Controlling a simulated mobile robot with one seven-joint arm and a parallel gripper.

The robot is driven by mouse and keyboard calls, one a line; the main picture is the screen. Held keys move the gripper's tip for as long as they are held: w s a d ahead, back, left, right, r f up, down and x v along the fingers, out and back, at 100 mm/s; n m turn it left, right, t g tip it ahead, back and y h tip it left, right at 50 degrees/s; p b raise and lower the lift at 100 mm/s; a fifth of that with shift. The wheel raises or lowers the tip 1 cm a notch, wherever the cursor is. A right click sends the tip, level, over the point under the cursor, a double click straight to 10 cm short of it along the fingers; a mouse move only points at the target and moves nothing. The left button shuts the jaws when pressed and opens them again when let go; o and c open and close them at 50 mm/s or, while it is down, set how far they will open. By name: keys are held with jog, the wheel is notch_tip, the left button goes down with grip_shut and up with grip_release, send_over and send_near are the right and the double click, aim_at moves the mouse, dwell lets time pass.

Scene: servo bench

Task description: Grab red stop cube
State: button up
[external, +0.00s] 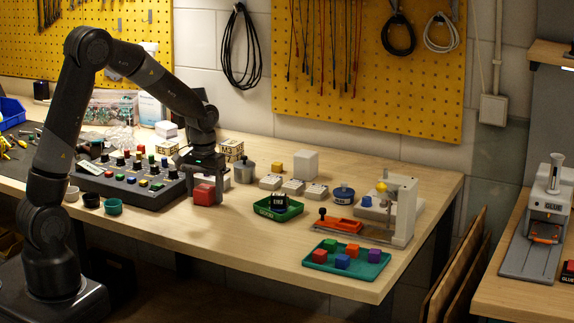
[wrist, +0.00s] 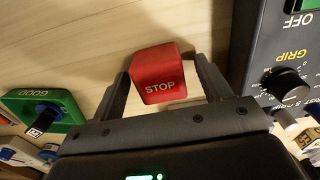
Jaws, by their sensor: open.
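The red stop cube (external: 204,194) stands on the wooden bench, just right of the black control panel. In the wrist view the cube (wrist: 158,77) shows the word STOP and lies between the two fingers of my gripper (wrist: 160,85). The fingers are apart, with a visible gap to the cube on the right side; the left finger looks close to it, and I cannot tell if it touches. In the external view my gripper (external: 202,178) is low over the bench at the cube.
The control panel (external: 133,185) with knobs and buttons is close on the cube's left. A green GOOD tray (external: 292,211) holding a dark block stands to its right. A teal tray (external: 372,271) with several coloured cubes is farther right. Bench in front of the cube is clear.

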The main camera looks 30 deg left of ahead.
jog(key=c, duration=1.1)
